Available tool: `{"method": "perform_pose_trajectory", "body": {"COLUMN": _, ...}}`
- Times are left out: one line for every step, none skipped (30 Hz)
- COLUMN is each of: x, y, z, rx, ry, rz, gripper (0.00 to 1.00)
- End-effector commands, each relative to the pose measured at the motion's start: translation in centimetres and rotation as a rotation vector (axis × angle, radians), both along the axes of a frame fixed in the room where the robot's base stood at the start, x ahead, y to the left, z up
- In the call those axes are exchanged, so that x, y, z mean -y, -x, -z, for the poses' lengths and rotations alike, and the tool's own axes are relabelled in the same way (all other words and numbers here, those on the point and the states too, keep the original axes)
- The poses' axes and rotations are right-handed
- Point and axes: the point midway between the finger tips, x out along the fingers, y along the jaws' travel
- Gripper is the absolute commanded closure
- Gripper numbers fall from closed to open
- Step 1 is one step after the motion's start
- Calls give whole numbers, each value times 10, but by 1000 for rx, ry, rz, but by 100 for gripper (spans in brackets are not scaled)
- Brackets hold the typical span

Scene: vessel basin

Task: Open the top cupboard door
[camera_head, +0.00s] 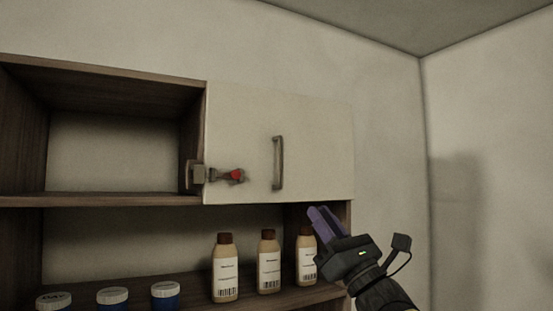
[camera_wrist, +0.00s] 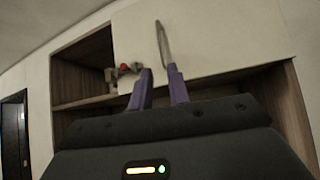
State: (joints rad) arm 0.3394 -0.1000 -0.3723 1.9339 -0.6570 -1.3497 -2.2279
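The white top cupboard door (camera_head: 318,135) is shut, flush with the cabinet front. Its upright grey handle (camera_head: 278,162) is near the door's middle. A metal latch with a red part (camera_head: 222,175) sits at the door's lower left edge. My gripper (camera_head: 322,213) is below and right of the handle, in front of the lower shelf, and holds nothing. In the wrist view my purple fingers (camera_wrist: 159,69) stand apart with a gap between them. The handle (camera_wrist: 163,42) shows beyond that gap, and the latch (camera_wrist: 125,69) is left of it.
An open empty compartment (camera_head: 112,150) is left of the door. Below, several brown-capped bottles (camera_head: 269,268) stand on the shelf, with white-lidded blue jars (camera_head: 165,296) to their left. The rightmost bottle is partly behind my gripper. A bare wall (camera_head: 490,130) is at the right.

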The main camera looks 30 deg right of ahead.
Motion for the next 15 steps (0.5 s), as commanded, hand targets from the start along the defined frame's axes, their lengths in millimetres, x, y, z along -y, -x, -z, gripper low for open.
{"method": "perform_pose_trajectory", "body": {"x": -1, "y": -4, "z": -6, "rx": -1, "ry": 0, "rz": -1, "gripper": 82}}
{"method": "perform_pose_trajectory", "body": {"x": -1, "y": -6, "z": -9, "rx": -1, "ry": 0, "rz": -1, "gripper": 82}}
{"method": "perform_pose_trajectory", "body": {"x": -2, "y": -9, "z": -13, "rx": 0, "ry": -1, "rz": -1, "gripper": 82}}
{"method": "perform_pose_trajectory", "body": {"x": -3, "y": -12, "z": -16, "rx": 0, "ry": 0, "rz": -1, "gripper": 82}}
{"method": "perform_pose_trajectory", "body": {"x": -4, "y": -15, "z": -20, "rx": 0, "ry": -1, "rz": -2, "gripper": 82}}
{"method": "perform_pose_trajectory", "body": {"x": -5, "y": -19, "z": -24, "rx": -1, "ry": 0, "rz": -2, "gripper": 82}}
{"method": "perform_pose_trajectory", "body": {"x": -6, "y": -22, "z": -28, "rx": -1, "ry": 0, "rz": -2, "gripper": 82}}
{"method": "perform_pose_trajectory", "body": {"x": -6, "y": -26, "z": -31, "rx": -1, "ry": 0, "rz": -4, "gripper": 82}}
{"method": "perform_pose_trajectory", "body": {"x": -7, "y": -30, "z": -36, "rx": -1, "ry": -1, "rz": -3, "gripper": 82}}
{"method": "perform_pose_trajectory", "body": {"x": -8, "y": -33, "z": -39, "rx": -1, "ry": -2, "rz": -2, "gripper": 82}}
{"method": "perform_pose_trajectory", "body": {"x": -9, "y": -36, "z": -42, "rx": -1, "ry": -2, "rz": -2, "gripper": 82}}
{"method": "perform_pose_trajectory", "body": {"x": -10, "y": -40, "z": -46, "rx": -1, "ry": 0, "rz": -2, "gripper": 82}}
{"method": "perform_pose_trajectory", "body": {"x": -10, "y": -44, "z": -49, "rx": -1, "ry": 0, "rz": -2, "gripper": 82}}
{"method": "perform_pose_trajectory", "body": {"x": -11, "y": -47, "z": -52, "rx": -1, "ry": 0, "rz": -2, "gripper": 82}}
{"method": "perform_pose_trajectory", "body": {"x": -12, "y": -50, "z": -57, "rx": -1, "ry": -1, "rz": -1, "gripper": 82}}
